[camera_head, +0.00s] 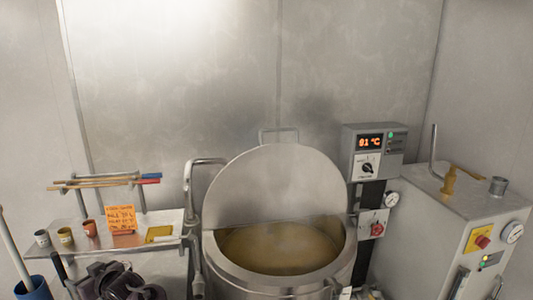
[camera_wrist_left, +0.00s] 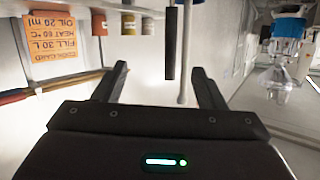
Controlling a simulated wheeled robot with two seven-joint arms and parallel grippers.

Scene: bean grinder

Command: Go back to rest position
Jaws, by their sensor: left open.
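My left gripper (camera_head: 122,284) is a dark shape at the lower left of the head view, low in front of the side shelf. In the left wrist view its two black fingers (camera_wrist_left: 160,78) stand wide apart. Nothing is gripped between them. A black bar (camera_wrist_left: 171,44) shows beyond the gap, and I cannot tell its distance. My right gripper is in neither view.
The shelf (camera_head: 188,240) holds small cups (camera_head: 65,236), an orange card (camera_head: 121,219) and a yellow pad (camera_head: 159,234). Rods (camera_head: 105,183) lie above. An open kettle (camera_head: 280,250) stands centre, a machine (camera_head: 445,215) right. A blue bin (camera_head: 33,289) is lower left.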

